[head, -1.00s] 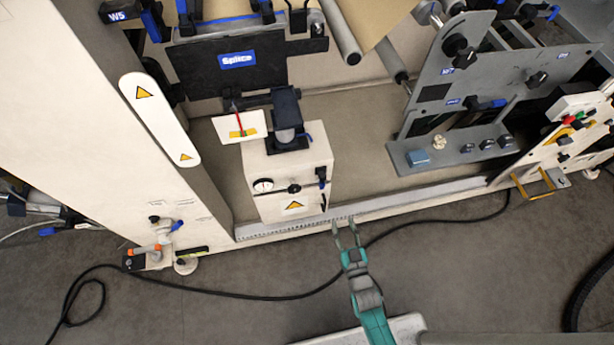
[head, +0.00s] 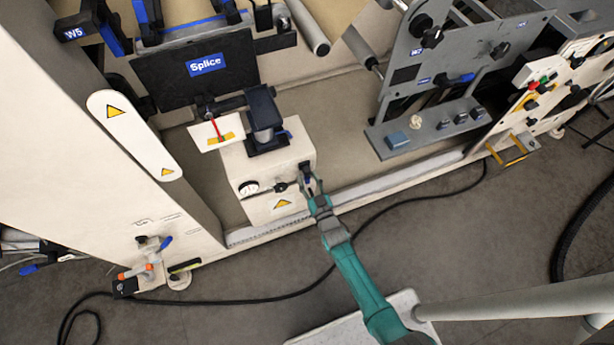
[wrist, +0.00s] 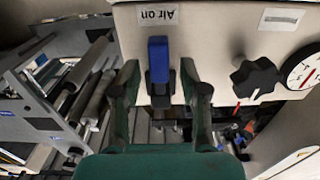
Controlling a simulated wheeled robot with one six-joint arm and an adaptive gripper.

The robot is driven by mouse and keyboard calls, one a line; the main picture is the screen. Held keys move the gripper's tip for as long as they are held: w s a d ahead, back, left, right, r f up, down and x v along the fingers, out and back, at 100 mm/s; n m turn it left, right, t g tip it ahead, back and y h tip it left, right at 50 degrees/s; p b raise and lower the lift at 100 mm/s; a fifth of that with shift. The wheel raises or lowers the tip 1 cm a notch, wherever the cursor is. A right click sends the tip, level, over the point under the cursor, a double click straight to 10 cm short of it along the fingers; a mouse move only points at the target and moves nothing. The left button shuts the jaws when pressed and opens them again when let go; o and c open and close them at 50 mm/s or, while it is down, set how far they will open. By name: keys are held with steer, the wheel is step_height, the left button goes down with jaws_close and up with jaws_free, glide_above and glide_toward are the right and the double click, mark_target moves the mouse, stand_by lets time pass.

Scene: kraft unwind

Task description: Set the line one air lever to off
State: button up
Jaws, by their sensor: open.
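A small blue air lever (wrist: 158,60) is on the cream box (wrist: 215,40), beside a label reading "Air on" that appears upside down in the wrist view. The lever lies straight along the picture's vertical, with a dark part at its lower end. My gripper (wrist: 162,92) is open, one finger on each side of the lever, with gaps visible. In the head view my gripper (head: 310,182) is at the right side of the cream box (head: 272,212) and largely hides the lever. I cannot read a line number on it.
A black knob (wrist: 255,78) and a round gauge (wrist: 304,66) are on the same box face. A blue-handled valve (head: 165,243) stands at lower left. A black cable (head: 235,301) crosses the floor. Grey roller plates (head: 440,130) stand to the right.

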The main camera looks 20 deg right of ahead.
steer(key=shift+w, duration=0.7)
steer(key=shift+c, duration=0.3)
jaws_close()
